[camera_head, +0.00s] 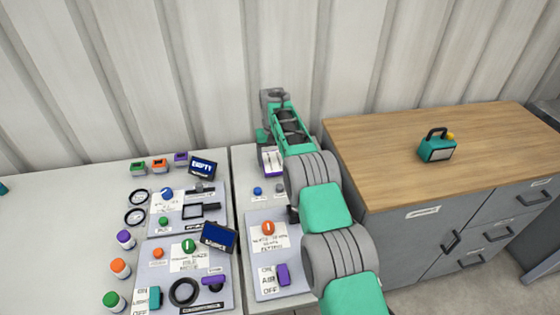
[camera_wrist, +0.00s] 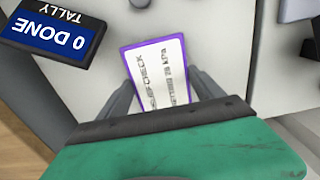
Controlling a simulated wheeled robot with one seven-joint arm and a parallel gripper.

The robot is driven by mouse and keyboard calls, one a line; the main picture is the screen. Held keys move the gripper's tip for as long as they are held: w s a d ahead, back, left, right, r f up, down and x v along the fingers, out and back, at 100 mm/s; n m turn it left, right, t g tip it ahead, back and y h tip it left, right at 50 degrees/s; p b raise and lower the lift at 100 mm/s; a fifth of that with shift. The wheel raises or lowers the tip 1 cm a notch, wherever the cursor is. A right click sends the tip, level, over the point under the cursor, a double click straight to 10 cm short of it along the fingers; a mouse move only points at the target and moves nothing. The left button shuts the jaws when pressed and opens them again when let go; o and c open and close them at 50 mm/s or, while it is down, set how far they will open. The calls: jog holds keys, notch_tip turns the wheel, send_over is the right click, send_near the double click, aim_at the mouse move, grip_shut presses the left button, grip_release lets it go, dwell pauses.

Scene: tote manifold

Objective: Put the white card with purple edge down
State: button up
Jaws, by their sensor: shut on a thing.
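The white card with purple edge (camera_wrist: 157,68) is between the two fingers of my gripper (camera_wrist: 163,82) in the wrist view. Dark printed text shows on its face, and its near end is hidden behind the gripper body. In the head view the card (camera_head: 270,162) shows as a small white piece with a purple edge under my gripper (camera_head: 268,146), at the back of the right-hand grey bench section. My gripper is shut on the card. I cannot tell whether the card touches the surface below.
A tally display (camera_wrist: 52,32) reading 0 DONE is at the upper left of the wrist view. Panels with knobs (camera_head: 268,228) and switches (camera_head: 282,274) lie on the bench. A wooden-topped cabinet (camera_head: 375,150) with a teal lantern-like item (camera_head: 436,150) stands right.

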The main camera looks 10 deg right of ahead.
jog(key=d, duration=0.2)
jog(key=d+p, duration=0.1)
jog(key=shift+s+f, duration=0.1)
jog(key=shift+f, duration=0.15)
jog(key=shift+a+f, duration=0.25)
jog(key=shift+f, duration=0.05)
jog(key=shift+d+f, duration=0.1)
jog(key=shift+f, duration=0.1)
jog(key=o, duration=1.4)
jog(key=shift+c, duration=0.2)
